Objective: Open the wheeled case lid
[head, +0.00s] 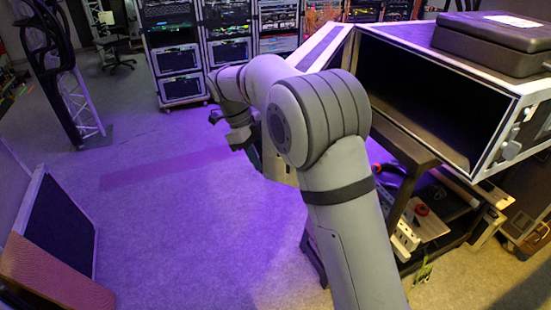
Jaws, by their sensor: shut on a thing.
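The case (445,68) stands at the right on a low frame, with pale metal edges and a purple-lit top. Its front is open onto a dark, empty-looking interior. A panel with a pale rim and dark stripe, which looks like its lid (322,46), stands out from the case's left edge, swung away from the opening. My gripper (243,143) is at the lid's outer left end, low beside it. It is shut on what appears to be the lid's edge. My arm hides most of the lid's face and the exact contact.
A black box (492,42) lies on the case top. Cables and a power strip (404,240) sit under the case. Equipment racks (178,55) stand at the back, a truss (78,90) at the left, and a dark panel (57,225) at lower left. The middle floor (180,210) is clear.

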